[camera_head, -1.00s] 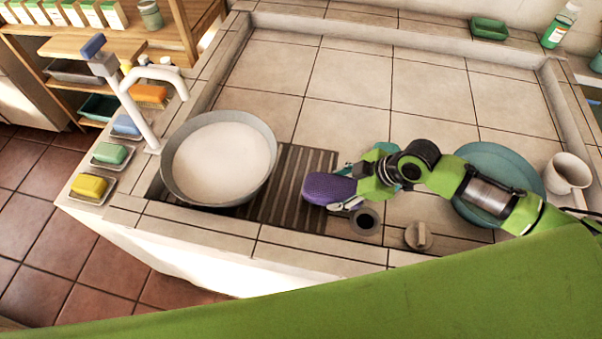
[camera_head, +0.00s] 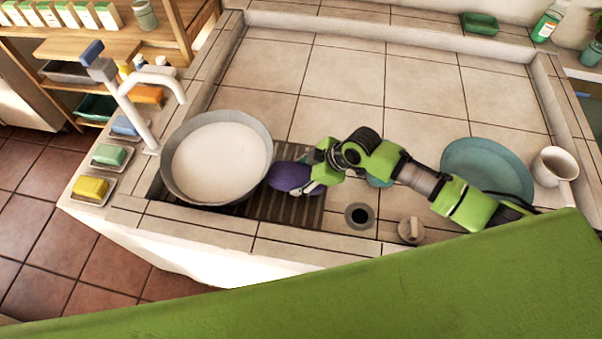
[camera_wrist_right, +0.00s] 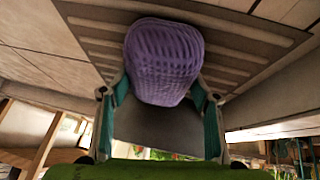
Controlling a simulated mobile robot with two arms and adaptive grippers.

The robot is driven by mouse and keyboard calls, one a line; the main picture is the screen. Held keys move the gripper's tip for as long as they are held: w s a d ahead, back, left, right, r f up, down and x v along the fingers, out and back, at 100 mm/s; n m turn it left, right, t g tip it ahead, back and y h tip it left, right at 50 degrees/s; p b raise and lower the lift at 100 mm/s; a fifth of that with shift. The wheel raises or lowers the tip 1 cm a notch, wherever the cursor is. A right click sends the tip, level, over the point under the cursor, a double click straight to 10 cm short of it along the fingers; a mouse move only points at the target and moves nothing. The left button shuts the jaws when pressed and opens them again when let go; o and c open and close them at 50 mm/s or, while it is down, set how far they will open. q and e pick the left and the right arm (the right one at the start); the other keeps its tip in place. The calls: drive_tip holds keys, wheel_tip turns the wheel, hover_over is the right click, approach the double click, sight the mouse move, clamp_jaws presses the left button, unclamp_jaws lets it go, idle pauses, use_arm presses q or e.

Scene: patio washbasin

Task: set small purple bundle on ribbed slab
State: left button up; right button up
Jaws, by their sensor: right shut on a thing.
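The small purple bundle (camera_head: 289,177) is a ribbed purple lump over the ribbed slab (camera_head: 293,207). My right gripper (camera_head: 308,182) is shut on the bundle, with a finger on each side of it. In the right wrist view the bundle (camera_wrist_right: 163,60) sits between the two fingers (camera_wrist_right: 163,108), with the slab's ridges (camera_wrist_right: 235,60) behind it. I cannot tell whether the bundle touches the slab. The slab is grey-brown and partly covered by the white basin, the bundle and my gripper. My left gripper is not in view.
The round basin (camera_head: 268,140) stands right beside the bundle on the left. A dark round drain piece (camera_head: 360,216), a knob (camera_head: 411,230), a teal plate (camera_head: 487,165) and a white mug (camera_head: 553,168) stand to the right.

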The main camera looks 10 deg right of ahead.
drive_tip(key=o, duration=1)
drive_tip(key=shift+f, duration=0.1)
drive_tip(key=shift+r, duration=0.2)
drive_tip(key=b+v, duration=0.1)
drive_tip(key=v, duration=1.1)
drive_tip(key=shift+f, duration=0.1)
